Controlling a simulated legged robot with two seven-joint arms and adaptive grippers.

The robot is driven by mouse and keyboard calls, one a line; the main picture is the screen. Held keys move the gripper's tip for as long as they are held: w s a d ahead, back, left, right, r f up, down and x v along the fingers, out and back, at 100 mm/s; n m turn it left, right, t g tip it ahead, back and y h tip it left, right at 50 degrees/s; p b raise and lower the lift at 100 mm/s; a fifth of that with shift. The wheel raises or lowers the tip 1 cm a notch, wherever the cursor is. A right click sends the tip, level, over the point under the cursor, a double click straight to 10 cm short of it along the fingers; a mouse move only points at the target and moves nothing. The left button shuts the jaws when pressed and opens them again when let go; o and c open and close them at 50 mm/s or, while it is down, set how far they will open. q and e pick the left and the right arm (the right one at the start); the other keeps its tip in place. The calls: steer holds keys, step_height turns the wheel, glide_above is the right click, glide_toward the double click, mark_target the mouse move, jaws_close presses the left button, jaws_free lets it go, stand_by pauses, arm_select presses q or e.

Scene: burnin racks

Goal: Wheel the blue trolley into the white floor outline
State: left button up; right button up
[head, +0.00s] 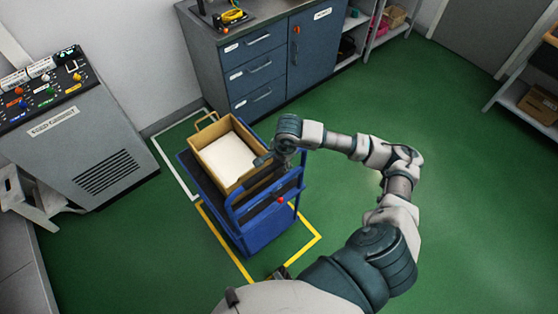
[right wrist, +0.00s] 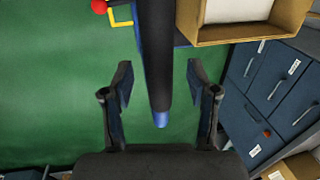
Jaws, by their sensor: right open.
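The blue trolley (head: 266,232) stands on the green floor at the middle of the head view, carrying an open tan box. The white floor outline (head: 171,166) shows beyond the trolley's left side; part of it is hidden behind the trolley and box. My right gripper (head: 264,160) is at the trolley's near upper end, by the push handle. In the right wrist view my right gripper (right wrist: 158,70) is open, with the dark handle bar (right wrist: 159,50) with a blue end between its fingers. Contact cannot be told. My left gripper is not in view.
A yellow floor outline (head: 313,243) lies around the trolley's near part. A grey control cabinet (head: 95,150) stands left, with a small step stool (head: 35,205) beside it. A blue drawer bench (head: 257,68) stands behind. The floor to the right is clear.

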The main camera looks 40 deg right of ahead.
steer(key=shift+f, duration=0.25)
jaws_close()
steer(key=shift+w, duration=0.1)
